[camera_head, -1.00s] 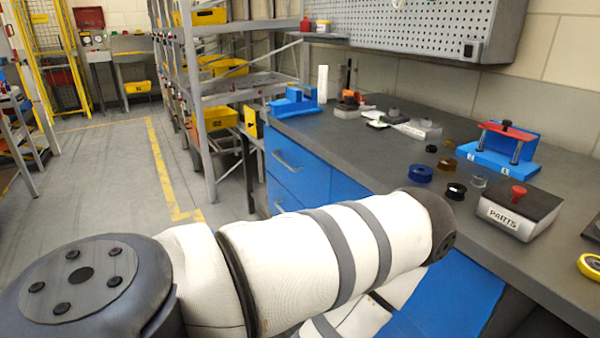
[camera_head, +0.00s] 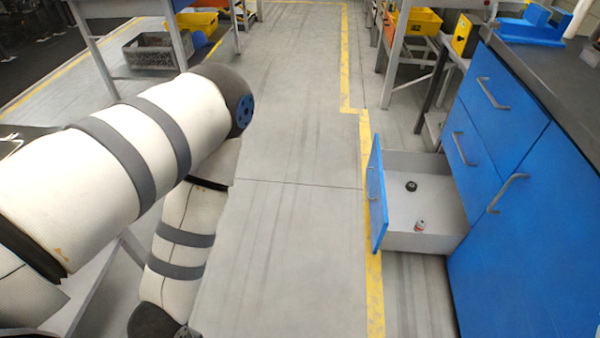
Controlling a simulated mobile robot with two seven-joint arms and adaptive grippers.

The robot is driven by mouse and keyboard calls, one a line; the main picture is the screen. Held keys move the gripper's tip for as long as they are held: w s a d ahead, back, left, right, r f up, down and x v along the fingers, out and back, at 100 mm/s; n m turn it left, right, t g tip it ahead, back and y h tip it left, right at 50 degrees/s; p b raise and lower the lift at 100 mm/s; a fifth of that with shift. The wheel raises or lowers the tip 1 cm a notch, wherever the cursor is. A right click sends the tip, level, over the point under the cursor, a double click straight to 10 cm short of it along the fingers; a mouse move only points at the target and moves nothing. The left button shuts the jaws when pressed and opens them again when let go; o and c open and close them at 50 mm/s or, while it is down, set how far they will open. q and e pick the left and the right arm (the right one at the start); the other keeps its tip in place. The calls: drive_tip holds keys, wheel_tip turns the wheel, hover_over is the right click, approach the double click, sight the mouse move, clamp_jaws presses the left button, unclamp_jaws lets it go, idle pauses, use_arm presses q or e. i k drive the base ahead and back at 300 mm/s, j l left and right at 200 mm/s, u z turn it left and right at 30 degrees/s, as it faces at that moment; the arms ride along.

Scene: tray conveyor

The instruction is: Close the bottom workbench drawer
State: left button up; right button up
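The bottom drawer (camera_head: 376,196) of the blue workbench (camera_head: 505,150) stands pulled out over the floor. Its blue front has a handle on its outer face, and its grey inside shows. A small dark round part (camera_head: 411,186) and a small white and red item (camera_head: 420,225) are in the drawer. The two drawers above it are shut, each with a grey handle. White and grey links of my arm fill the left of the view, well apart from the drawer. Neither gripper shows; the arm runs down out of the bottom edge.
The grey floor (camera_head: 290,230) between my arm and the drawer is clear, with a yellow line (camera_head: 372,290) beside the drawer front. A metal rack with yellow bins (camera_head: 418,22) stands beyond the workbench. A grey crate (camera_head: 155,52) sits under a table at the upper left.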

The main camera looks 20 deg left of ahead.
sight(395, 211)
drive_tip(key=u, duration=0.15)
drive_tip(key=i+j, duration=0.15)
drive_tip(key=i, duration=0.25)
drive_tip(key=i+j+z, duration=0.1)
drive_tip(key=i, duration=0.35)
drive_tip(key=i+j, duration=0.25)
drive_tip(key=i, duration=0.15)
drive_tip(key=l+z, duration=0.05)
